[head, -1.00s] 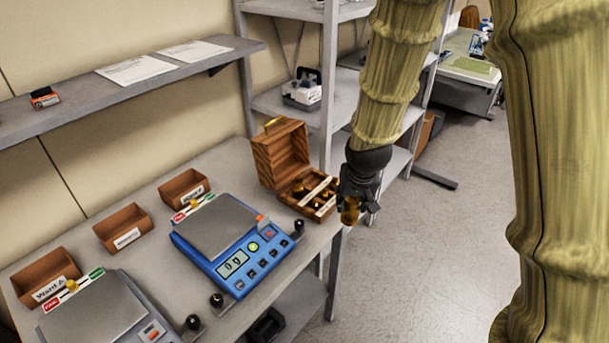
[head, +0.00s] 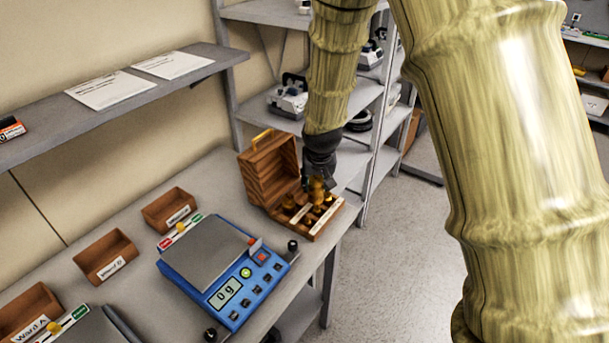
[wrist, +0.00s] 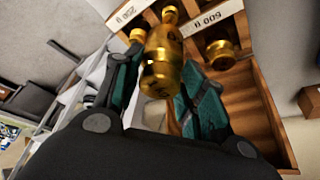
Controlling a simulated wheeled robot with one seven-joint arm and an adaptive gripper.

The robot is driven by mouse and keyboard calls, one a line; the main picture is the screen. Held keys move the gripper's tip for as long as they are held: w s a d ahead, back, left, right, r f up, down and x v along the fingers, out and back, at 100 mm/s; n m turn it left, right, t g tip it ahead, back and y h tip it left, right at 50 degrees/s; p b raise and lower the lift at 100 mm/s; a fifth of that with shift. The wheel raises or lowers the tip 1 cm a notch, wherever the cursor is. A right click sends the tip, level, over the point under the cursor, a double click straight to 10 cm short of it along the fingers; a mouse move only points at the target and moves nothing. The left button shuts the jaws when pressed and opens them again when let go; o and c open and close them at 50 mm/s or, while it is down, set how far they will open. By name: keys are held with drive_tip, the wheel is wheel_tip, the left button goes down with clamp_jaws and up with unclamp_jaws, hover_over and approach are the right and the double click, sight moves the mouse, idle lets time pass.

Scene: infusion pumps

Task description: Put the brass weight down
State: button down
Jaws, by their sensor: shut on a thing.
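A brass weight (wrist: 162,66) is between the fingers of my gripper (wrist: 155,95) in the wrist view. My gripper (head: 316,183) is shut on it above the open wooden weight box (head: 323,228) in the head view, where the held weight (head: 317,190) partly shows. The box has its lid (head: 270,170) raised and several brass weights in its compartments. In the wrist view, labels reading 200 g (wrist: 125,14) and 500 g (wrist: 208,17) mark its slots, and another weight (wrist: 220,53) sits to the right of the held one. I cannot tell if the held weight touches the box.
A blue scale (head: 222,270) reading 0 g stands left of the box on the bench. Brown ward bins (head: 105,257) line the bench's back. A metal shelf rack (head: 375,100) stands behind the arm. The bench's right edge is close to the box.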

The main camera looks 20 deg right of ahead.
drive_tip(key=shift+w+a+f+p, duration=0.25)
drive_tip(key=shift+w+f+p, duration=0.4)
drive_tip(key=shift+w, duration=0.4)
drive_tip(key=shift+w+a+f+p, duration=0.3)
drive_tip(key=shift+w+f+p, duration=0.3)
drive_tip(key=shift+w, duration=0.5)
drive_tip(key=shift+w+a+f+p, duration=0.25)
drive_tip(key=shift+w+f+p, duration=0.4)
drive_tip(key=shift+w, duration=0.4)
drive_tip(key=shift+f, duration=0.2)
drive_tip(key=c, duration=0.8)
unclamp_jaws()
drive_tip(key=shift+s, duration=0.1)
drive_tip(key=shift+r, duration=0.2)
drive_tip(key=shift+b+v, duration=1.65)
drive_tip(key=shift+v, duration=4.25)
drive_tip(key=shift+s, duration=0.1)
